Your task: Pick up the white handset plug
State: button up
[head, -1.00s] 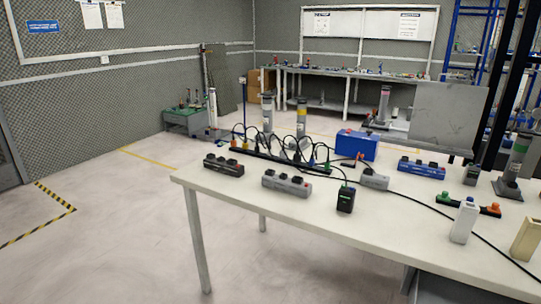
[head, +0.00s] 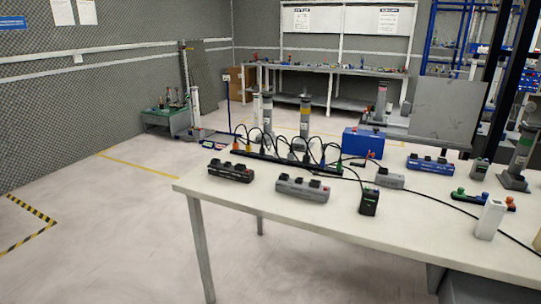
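In the head view, a white upright block-shaped device (head: 489,218) stands on the right part of the white table (head: 330,221). It looks like the white handset plug, but it is too small to tell for certain. A dark cable runs on the table close to it. My gripper is not in view.
On the table are a black power strip (head: 230,172), a grey strip (head: 302,189), a black device (head: 369,202), a blue box (head: 363,143), a blue strip (head: 428,164) and a long strip with several plugs and looping cables. Open floor (head: 120,230) lies left of the table.

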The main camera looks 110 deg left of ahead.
aim_at(276, 157)
jog(key=k, duration=0.6)
jog(key=z, duration=0.85)
jog(key=k, duration=0.15)
jog(key=u, duration=4.2)
jog(key=i, duration=0.3)
